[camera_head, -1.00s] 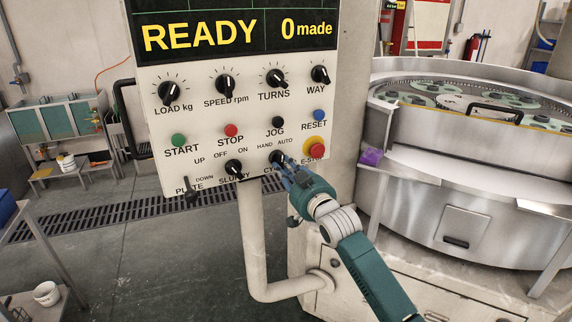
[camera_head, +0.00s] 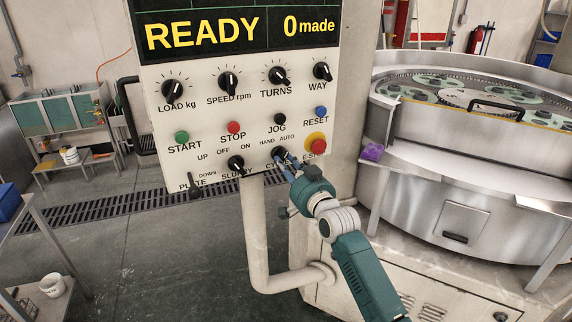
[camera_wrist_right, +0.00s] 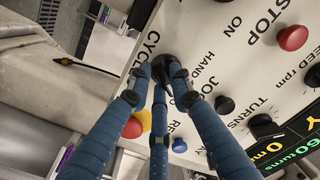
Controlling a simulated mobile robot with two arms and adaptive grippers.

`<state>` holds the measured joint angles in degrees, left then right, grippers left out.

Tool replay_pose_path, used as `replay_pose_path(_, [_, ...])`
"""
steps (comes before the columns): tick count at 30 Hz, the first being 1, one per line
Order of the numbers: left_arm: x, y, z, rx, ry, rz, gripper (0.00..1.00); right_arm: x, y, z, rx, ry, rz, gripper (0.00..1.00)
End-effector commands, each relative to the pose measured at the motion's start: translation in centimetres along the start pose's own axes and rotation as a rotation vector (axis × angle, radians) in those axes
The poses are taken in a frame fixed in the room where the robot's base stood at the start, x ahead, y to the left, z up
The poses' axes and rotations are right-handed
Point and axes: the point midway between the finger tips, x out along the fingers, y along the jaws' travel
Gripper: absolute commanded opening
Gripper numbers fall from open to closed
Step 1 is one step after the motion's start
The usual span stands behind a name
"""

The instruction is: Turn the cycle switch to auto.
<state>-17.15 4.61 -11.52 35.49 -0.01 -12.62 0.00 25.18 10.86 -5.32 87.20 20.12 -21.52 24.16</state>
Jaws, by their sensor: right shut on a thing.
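The cycle switch (camera_head: 279,153) is a black knob at the lower right of the control panel (camera_head: 210,125), below the JOG button, with HAND and AUTO lettered above it. My right gripper (camera_head: 287,160) reaches it from the lower right, its blue fingers shut on the knob. In the right wrist view the fingers of my right gripper (camera_wrist_right: 164,82) close around the dark cycle switch (camera_wrist_right: 163,66). They hide much of the knob, so I cannot tell which way its pointer faces. The CYCLE lettering is partly covered. My left gripper is not in view.
The red emergency stop (camera_head: 316,143) on its yellow collar sits just right of my fingers. The slurry switch (camera_head: 236,163) is to the left, the black JOG button (camera_head: 280,118) above. A round lapping machine (camera_head: 450,200) stands at the right. The panel display reads READY.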

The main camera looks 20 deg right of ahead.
Motion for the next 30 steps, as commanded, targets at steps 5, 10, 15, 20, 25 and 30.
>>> replay_pose_path(5, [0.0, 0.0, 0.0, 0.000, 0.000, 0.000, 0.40, 0.0, 0.0, -0.1, 0.004, 0.002, -0.001, 0.00])
replay_pose_path(10, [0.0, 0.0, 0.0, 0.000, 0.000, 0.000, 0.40, 0.0, 0.0, -0.1, 0.003, 0.002, -0.001, 0.40])
replay_pose_path(15, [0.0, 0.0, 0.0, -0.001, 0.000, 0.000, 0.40, 0.0, 0.0, -0.1, 0.002, 0.001, -0.001, 0.40])
replay_pose_path(20, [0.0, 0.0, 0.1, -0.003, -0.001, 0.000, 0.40, -0.2, 0.0, 0.0, 0.002, 0.001, -0.001, 0.40])
replay_pose_path(25, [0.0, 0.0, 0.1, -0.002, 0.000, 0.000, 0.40, -2.1, 0.0, 0.1, 0.001, 0.001, 0.000, 0.40])
replay_pose_path(30, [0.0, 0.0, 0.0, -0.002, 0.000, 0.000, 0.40, -5.8, 0.1, 0.1, 0.002, 0.000, 0.000, 0.40])
